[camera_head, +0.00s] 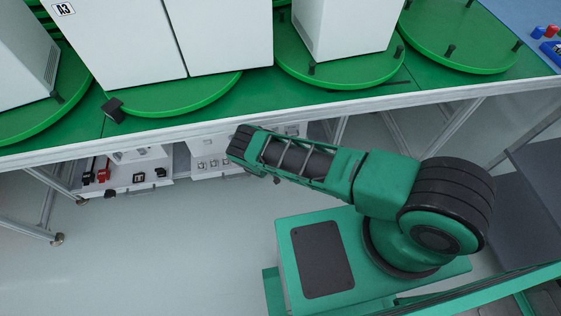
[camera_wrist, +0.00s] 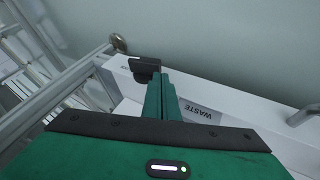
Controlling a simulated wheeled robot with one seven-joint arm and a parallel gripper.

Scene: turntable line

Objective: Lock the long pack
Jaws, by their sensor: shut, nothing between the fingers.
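I cannot tell for sure which thing is the long pack. A wide white two-door cabinet (camera_head: 175,40) marked A3 stands on a green turntable (camera_head: 190,97). In the wrist view the green fingers of my gripper (camera_wrist: 161,82) are together, with nothing between them. Their tips are beside a black block-like part (camera_wrist: 145,68) on a white box edge (camera_wrist: 122,75). I cannot tell if they touch it. A label reading WASTE (camera_wrist: 200,115) is to the right of the fingers. In the head view my arm reaches toward the table's front edge, and the fingertips are hidden.
Other white cabinets stand on turntables at left (camera_head: 25,60) and right (camera_head: 345,25). A turntable with black pegs (camera_head: 460,40) is bare at the far right. White drawers (camera_head: 125,178) with red and black parts sit under the table. A black piece (camera_head: 114,109) is at the table edge.

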